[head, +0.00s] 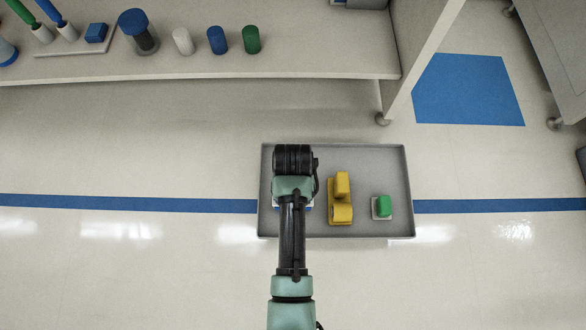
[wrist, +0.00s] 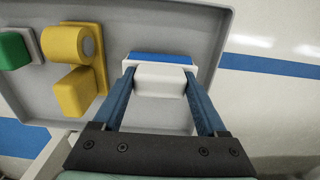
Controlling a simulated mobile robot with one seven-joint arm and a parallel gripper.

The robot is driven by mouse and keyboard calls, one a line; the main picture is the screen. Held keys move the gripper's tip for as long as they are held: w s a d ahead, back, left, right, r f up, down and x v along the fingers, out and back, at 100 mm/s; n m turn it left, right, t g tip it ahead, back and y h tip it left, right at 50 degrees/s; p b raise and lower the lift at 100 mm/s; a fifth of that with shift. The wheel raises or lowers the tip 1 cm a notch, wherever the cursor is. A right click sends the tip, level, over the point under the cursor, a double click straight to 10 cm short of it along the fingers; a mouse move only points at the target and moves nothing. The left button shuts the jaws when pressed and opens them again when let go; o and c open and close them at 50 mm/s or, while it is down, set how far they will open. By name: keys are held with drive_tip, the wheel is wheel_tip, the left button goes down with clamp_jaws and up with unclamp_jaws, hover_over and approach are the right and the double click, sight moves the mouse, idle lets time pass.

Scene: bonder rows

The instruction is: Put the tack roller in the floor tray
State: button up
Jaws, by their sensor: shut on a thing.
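The floor tray (head: 365,160) is a shallow grey tray on the floor, and its inside also shows in the wrist view (wrist: 165,30). My gripper (wrist: 158,72) points down over the tray's left part. Its fingers are shut on a white block with a blue strip (wrist: 160,80), which I take to be the tack roller. In the head view my wrist hides nearly all of it. It is inside the tray's outline; I cannot tell whether it touches the tray floor.
A yellow item (head: 340,205) and a green block on a white base (head: 383,207) stand in the tray, right of my gripper. A shelf (head: 300,68) with several cylinders stands behind. A blue floor line (head: 130,203) runs past the tray.

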drive_tip(key=shift+f, duration=0.1)
drive_tip(key=o, duration=1.1)
wheel_tip(320, 180, up, 12)
drive_tip(key=p, duration=0.8)
drive_tip(key=shift+r, duration=0.2)
drive_tip(key=shift+w, duration=0.1)
